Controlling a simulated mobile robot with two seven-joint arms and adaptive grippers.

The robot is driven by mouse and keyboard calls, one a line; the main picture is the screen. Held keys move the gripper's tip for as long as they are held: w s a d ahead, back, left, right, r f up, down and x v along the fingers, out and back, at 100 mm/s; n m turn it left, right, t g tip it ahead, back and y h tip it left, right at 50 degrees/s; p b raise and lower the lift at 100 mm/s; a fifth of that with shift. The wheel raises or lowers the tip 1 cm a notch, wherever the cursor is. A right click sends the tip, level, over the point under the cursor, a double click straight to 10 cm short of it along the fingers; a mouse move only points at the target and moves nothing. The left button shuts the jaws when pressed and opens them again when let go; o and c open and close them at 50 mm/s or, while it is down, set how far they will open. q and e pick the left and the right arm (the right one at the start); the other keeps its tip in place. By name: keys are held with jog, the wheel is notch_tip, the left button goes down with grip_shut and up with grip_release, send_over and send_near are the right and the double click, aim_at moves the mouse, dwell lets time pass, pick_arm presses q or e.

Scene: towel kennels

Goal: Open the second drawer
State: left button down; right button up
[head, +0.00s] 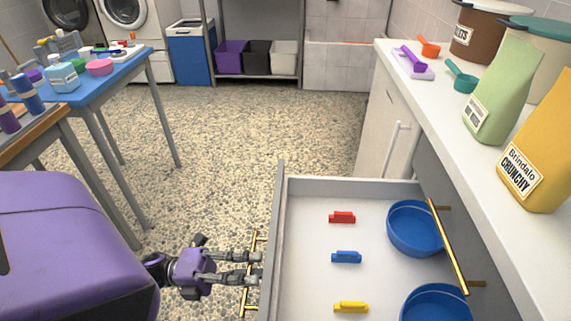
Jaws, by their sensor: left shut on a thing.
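A drawer (305,290) is pulled out from the white cabinet on the right. Its front panel has a gold bar handle (246,300) on the outside. My left gripper (256,269), purple and black, is at this handle and shut on it, with its fingers pointing right toward the drawer front. Inside the drawer are a red clip-like thing (342,217), a blue one (346,257) and a yellow one (351,307). Two blue bowls (415,228) (436,303) sit at the drawer's right. Another gold handle (448,246) is on the cabinet face above the drawer. My right gripper is not in view.
The white counter (440,95) holds a green bag (503,90), a yellow bag (543,155), scoops and bins. A blue table (120,75) with bottles stands at left. The speckled floor (225,150) between is clear. A shelf with bins (257,58) stands behind.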

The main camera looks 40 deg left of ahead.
pick_arm(q)
jog(key=shift+r+v, duration=0.15)
jog(key=shift+v, duration=0.65)
jog(key=shift+r+v, duration=0.15)
jog(key=shift+v, duration=0.65)
jog(key=shift+a, duration=0.1)
jog(key=c, duration=1.8)
grip_release()
jog(key=shift+c, duration=0.2)
jog(key=v, duration=1.2)
jog(key=shift+s, duration=0.1)
